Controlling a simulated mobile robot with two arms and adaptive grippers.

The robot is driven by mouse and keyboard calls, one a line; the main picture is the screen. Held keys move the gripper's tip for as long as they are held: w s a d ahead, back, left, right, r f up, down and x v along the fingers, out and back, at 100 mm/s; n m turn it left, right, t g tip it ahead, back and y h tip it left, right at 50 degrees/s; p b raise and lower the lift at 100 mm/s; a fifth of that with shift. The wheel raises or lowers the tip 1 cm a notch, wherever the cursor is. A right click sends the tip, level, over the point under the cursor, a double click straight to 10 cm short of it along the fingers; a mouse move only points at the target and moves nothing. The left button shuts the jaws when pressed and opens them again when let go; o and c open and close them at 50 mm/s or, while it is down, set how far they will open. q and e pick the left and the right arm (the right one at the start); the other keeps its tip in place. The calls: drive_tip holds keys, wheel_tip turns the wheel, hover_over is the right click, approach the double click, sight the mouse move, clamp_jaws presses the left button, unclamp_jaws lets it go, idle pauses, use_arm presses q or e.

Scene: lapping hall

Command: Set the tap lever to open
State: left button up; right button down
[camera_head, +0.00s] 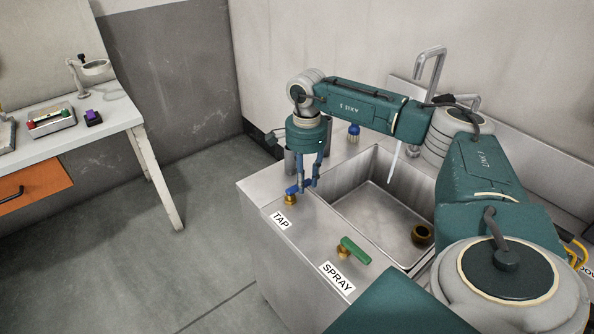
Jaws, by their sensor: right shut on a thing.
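The blue tap lever (293,190) sits on a brass valve (290,200) at the left end of the sink's front ledge, beside the TAP label (280,221). My right gripper (308,185) points down over the ledge, with its blue fingers shut on the tap lever. The fingers partly cover the lever's right end. A steel faucet (431,58) rises behind the basin. A thin whitish streak (394,160) hangs above the basin; I cannot tell for sure whether it is water. My left gripper is not in view.
A green lever (355,250) with a SPRAY label (337,278) stands nearby on the same ledge. The sink basin (372,205) holds a dark round cup (422,235). A blue-topped item (353,132) stands behind. A workbench (110,120) is at left; the floor between is clear.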

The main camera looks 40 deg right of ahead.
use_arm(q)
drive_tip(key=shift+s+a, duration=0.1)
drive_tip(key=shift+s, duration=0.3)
use_arm(e)
drive_tip(key=shift+w+n, duration=0.15)
drive_tip(key=shift+n, duration=0.25)
drive_tip(key=c, duration=1.4)
unclamp_jaws()
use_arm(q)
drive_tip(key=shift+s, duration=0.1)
use_arm(e)
wheel_tip(320, 180, up, 12)
drive_tip(key=shift+f, duration=0.1)
